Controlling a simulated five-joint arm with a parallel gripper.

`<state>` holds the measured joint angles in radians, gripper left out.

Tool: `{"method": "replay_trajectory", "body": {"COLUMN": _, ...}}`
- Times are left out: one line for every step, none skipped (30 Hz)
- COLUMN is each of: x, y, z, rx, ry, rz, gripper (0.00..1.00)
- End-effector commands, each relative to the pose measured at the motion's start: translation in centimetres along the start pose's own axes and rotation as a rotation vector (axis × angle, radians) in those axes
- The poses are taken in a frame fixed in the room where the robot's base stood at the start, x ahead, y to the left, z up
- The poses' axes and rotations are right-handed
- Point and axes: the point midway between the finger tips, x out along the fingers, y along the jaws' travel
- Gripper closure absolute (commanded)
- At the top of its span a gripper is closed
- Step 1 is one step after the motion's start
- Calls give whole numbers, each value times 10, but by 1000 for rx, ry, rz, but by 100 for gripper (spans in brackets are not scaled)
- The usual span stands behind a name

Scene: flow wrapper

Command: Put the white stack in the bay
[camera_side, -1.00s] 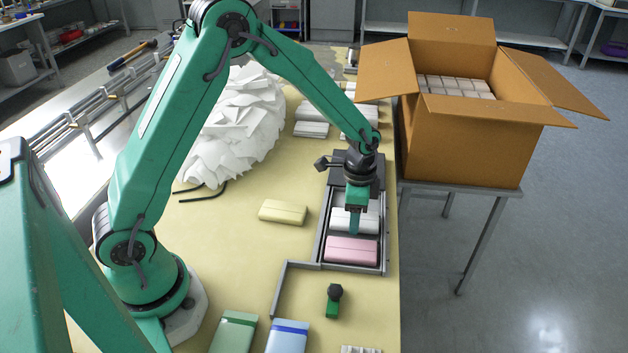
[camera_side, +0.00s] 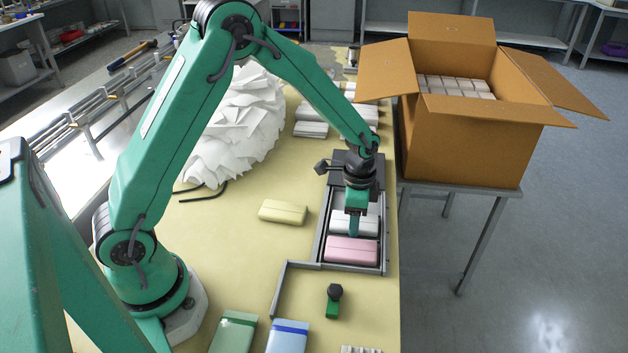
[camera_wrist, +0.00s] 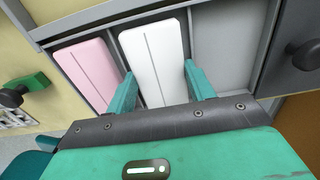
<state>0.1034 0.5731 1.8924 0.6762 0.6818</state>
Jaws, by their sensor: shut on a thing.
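The white stack (camera_side: 369,224) is in the grey-framed bay (camera_side: 321,235), beside a pink stack (camera_side: 350,251). My gripper (camera_side: 354,228) points down over the white stack, with one green finger showing at its near side. In the wrist view my gripper (camera_wrist: 158,80) has a finger on each side of the white stack (camera_wrist: 152,52), shut on it. The pink stack (camera_wrist: 88,70) lies to the left of the left finger there, and an empty grey part of the bay (camera_wrist: 222,45) lies to the right. Whether the white stack touches the bay floor is hard to tell.
A cream stack (camera_side: 283,212) lies on the table left of the bay. Green (camera_side: 234,332) and blue (camera_side: 288,337) packs lie at the front, near a black-knobbed green piece (camera_side: 334,302). An open carton (camera_side: 460,140) stands on the right, and a white paper heap (camera_side: 232,130) behind.

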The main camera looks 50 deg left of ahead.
Motion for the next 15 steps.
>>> {"method": "replay_trajectory", "body": {"x": 0, "y": 0, "z": 0, "rx": 0, "ry": 0, "rz": 0, "gripper": 68}}
{"method": "replay_trajectory", "body": {"x": 1, "y": 0, "z": 0, "rx": 0, "ry": 0, "rz": 0, "gripper": 68}}
{"method": "replay_trajectory", "body": {"x": 1, "y": 0, "z": 0, "rx": 0, "ry": 0, "rz": 0, "gripper": 68}}
{"method": "replay_trajectory", "body": {"x": 1, "y": 0, "z": 0, "rx": 0, "ry": 0, "rz": 0, "gripper": 68}}
{"method": "replay_trajectory", "body": {"x": 1, "y": 0, "z": 0, "rx": 0, "ry": 0, "rz": 0, "gripper": 68}}
{"method": "replay_trajectory", "body": {"x": 1, "y": 0, "z": 0, "rx": 0, "ry": 0, "rz": 0, "gripper": 68}}
{"method": "replay_trajectory", "body": {"x": 1, "y": 0, "z": 0, "rx": 0, "ry": 0, "rz": 0, "gripper": 68}}
{"method": "replay_trajectory", "body": {"x": 1, "y": 0, "z": 0, "rx": 0, "ry": 0, "rz": 0, "gripper": 68}}
{"method": "replay_trajectory", "body": {"x": 1, "y": 0, "z": 0, "rx": 0, "ry": 0, "rz": 0, "gripper": 68}}
{"method": "replay_trajectory", "body": {"x": 1, "y": 0, "z": 0, "rx": 0, "ry": 0, "rz": 0, "gripper": 68}}
{"method": "replay_trajectory", "body": {"x": 1, "y": 0, "z": 0, "rx": 0, "ry": 0, "rz": 0, "gripper": 45}}
{"method": "replay_trajectory", "body": {"x": 1, "y": 0, "z": 0, "rx": 0, "ry": 0, "rz": 0, "gripper": 37}}
{"method": "replay_trajectory", "body": {"x": 1, "y": 0, "z": 0, "rx": 0, "ry": 0, "rz": 0, "gripper": 31}}
{"method": "replay_trajectory", "body": {"x": 1, "y": 0, "z": 0, "rx": 0, "ry": 0, "rz": 0, "gripper": 28}}
{"method": "replay_trajectory", "body": {"x": 1, "y": 0, "z": 0, "rx": 0, "ry": 0, "rz": 0, "gripper": 28}}
